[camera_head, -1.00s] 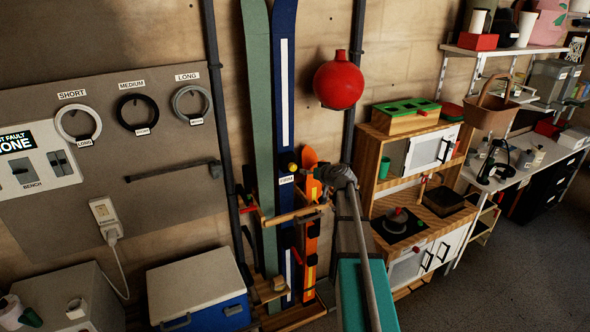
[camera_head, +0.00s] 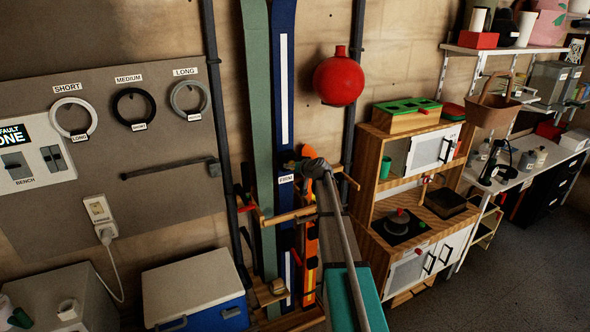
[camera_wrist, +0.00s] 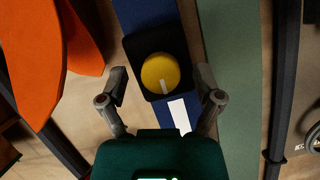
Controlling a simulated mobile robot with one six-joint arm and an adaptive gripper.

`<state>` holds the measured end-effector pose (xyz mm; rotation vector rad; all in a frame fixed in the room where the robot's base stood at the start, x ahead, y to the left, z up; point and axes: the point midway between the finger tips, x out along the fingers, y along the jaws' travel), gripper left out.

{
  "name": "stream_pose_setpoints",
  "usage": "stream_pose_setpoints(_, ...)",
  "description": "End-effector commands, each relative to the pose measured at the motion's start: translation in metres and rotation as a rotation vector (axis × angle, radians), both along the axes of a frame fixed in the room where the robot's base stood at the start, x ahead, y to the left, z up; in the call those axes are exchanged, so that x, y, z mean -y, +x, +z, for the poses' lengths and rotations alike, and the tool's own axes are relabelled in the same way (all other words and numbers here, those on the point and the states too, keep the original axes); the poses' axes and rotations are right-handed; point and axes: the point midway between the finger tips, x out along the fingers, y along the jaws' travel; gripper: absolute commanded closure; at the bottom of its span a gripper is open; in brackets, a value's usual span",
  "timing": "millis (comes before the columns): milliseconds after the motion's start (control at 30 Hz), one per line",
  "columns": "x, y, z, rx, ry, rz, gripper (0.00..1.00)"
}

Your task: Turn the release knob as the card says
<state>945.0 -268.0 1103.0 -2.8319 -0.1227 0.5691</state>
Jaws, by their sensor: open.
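A round yellow knob (camera_wrist: 160,72) with a pale pointer mark sits on a black square plate (camera_wrist: 182,30), on a blue ski, in the wrist view. The pointer faces the bottom of the picture. My gripper (camera_wrist: 163,82) is open, with one finger on each side of the knob; I cannot tell whether either touches it. In the head view my gripper (camera_head: 308,168) is at the blue ski (camera_head: 284,85) and largely hides the knob. A small white label (camera_head: 286,179), seemingly reading FIRM, is just below. I cannot identify the instruction card.
A green ski (camera_head: 258,110) stands left of the blue one. An orange object (camera_wrist: 55,45) is at the upper left of the wrist view. A red ball-shaped object (camera_head: 339,80) hangs close above my arm. A wooden play kitchen (camera_head: 420,200) stands to the right.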

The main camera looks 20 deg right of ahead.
Motion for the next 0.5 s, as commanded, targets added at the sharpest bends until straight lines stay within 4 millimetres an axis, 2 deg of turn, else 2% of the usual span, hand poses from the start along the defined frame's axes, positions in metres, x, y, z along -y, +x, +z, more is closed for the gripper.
stream_pose_setpoints(367,-0.0013,0.0038,-0.0012,0.000,0.000,0.000,0.16)
stream_pose_setpoints(400,-0.0013,0.0038,-0.0012,0.000,-0.001,0.000,0.18)
stream_pose_setpoints(500,-0.0014,0.0038,-0.0013,0.000,-0.001,0.000,0.36)
